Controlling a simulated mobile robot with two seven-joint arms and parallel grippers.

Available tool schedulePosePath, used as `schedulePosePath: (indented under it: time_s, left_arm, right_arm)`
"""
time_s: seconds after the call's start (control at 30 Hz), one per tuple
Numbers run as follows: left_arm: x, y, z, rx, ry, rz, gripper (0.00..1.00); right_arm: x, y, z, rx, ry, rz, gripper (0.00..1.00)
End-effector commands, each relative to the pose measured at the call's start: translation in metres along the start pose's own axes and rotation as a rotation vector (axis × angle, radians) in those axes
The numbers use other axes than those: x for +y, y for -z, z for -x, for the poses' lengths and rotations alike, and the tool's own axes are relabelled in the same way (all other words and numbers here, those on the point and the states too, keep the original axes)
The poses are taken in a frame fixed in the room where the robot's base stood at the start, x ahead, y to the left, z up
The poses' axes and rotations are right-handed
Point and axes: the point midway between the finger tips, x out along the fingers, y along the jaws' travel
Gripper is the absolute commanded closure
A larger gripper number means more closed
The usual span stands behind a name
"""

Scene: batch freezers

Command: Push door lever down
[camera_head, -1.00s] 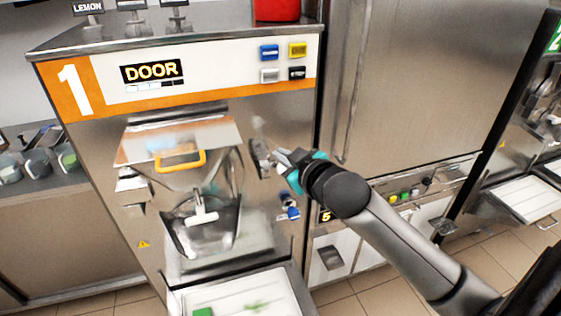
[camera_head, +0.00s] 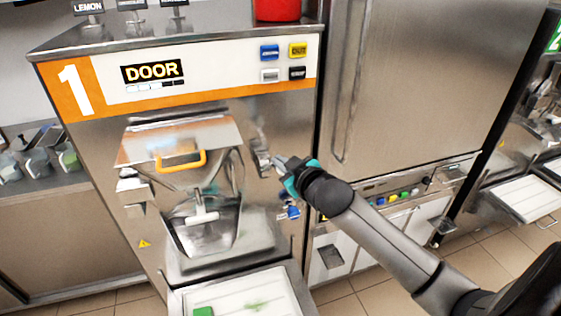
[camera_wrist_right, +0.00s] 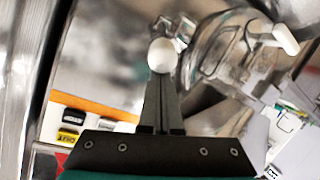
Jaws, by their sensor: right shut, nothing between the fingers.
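Batch freezer 1 (camera_head: 100,165) has a front door (camera_head: 175,140) with an orange handle (camera_head: 180,160). The door lever (camera_head: 260,152) is a small metal part on the front panel, right of the door; its shape is blurred. My right gripper (camera_head: 275,162) comes in from the right with its fingertips at the lever. In the right wrist view my gripper (camera_wrist_right: 163,85) has its dark fingers together and empty. A white round knob, apparently the lever's end (camera_wrist_right: 163,55), shows right at the fingertips; I cannot tell whether they touch. My left gripper is out of view.
The display (camera_head: 152,71) reads DOOR. Blue, yellow, white and black buttons (camera_head: 269,52) sit at the upper right. A blue knob (camera_head: 291,212) is below my gripper. A white tray (camera_head: 235,300) stands below the outlet. A tall steel cabinet (camera_head: 430,80) stands to the right.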

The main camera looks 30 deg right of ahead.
Motion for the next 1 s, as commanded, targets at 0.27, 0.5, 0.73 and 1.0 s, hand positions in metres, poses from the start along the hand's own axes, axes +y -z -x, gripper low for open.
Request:
schedulePosePath:
  time_s: [0.27,0.5,0.73,1.0]
  left_arm:
    - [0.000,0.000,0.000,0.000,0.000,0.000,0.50]
    - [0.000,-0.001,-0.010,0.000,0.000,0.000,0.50]
    - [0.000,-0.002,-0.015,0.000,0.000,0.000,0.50]
    - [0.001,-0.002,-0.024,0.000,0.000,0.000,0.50]
  right_arm:
    - [0.000,0.000,0.000,0.001,-0.001,0.000,1.00]
    - [-0.003,-0.005,0.000,0.029,-0.013,0.001,1.00]
    - [-0.004,-0.006,0.001,0.054,-0.024,0.006,1.00]
    - [-0.006,-0.010,0.003,0.083,-0.038,0.010,1.00]
